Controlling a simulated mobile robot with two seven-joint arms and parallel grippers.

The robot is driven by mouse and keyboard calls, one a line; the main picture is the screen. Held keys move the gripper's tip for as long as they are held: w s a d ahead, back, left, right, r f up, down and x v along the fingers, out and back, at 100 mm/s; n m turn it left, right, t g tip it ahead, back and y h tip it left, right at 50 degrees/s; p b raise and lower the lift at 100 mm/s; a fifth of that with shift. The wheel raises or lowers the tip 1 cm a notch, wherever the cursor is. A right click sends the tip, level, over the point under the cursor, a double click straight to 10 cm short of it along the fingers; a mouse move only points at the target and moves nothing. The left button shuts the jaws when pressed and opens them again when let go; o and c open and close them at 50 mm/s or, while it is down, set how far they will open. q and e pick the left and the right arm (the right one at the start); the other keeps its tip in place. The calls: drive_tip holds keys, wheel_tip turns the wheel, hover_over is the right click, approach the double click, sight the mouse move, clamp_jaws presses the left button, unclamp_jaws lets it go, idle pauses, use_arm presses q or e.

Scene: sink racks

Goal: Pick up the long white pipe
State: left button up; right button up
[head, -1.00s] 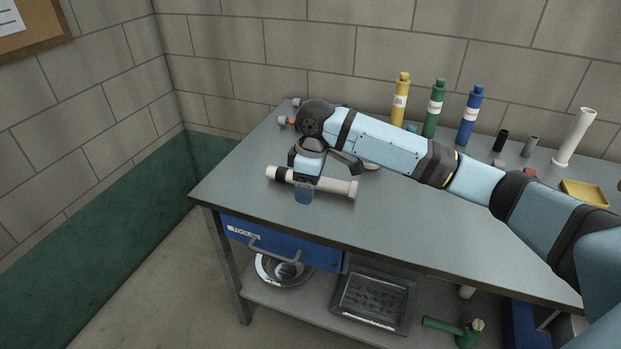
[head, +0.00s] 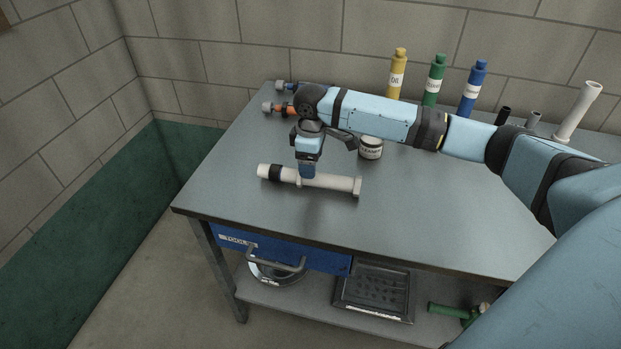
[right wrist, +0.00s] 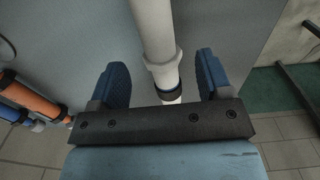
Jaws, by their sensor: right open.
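A long white pipe (head: 335,182) lies on the workbench near its front left, with a dark band near its left end and a flange at its right end. My right gripper (head: 307,173) is over the left half of the pipe, its fingers pointing down. In the right wrist view the pipe (right wrist: 153,30) runs between the two open blue fingers (right wrist: 162,68), with gaps on both sides. It is not gripped. Whether the fingertips reach down beside the pipe is unclear. My left gripper is not in view.
A white tube (head: 577,112) stands upright at the right. The bench's front (head: 400,225) is clear.

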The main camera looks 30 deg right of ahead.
wheel_tip(320, 180, down, 7)
drive_tip(key=shift+w+r, duration=0.1)
drive_tip(key=shift+w, duration=0.05)
drive_tip(key=c, duration=1.1)
drive_tip(key=shift+c, duration=0.2)
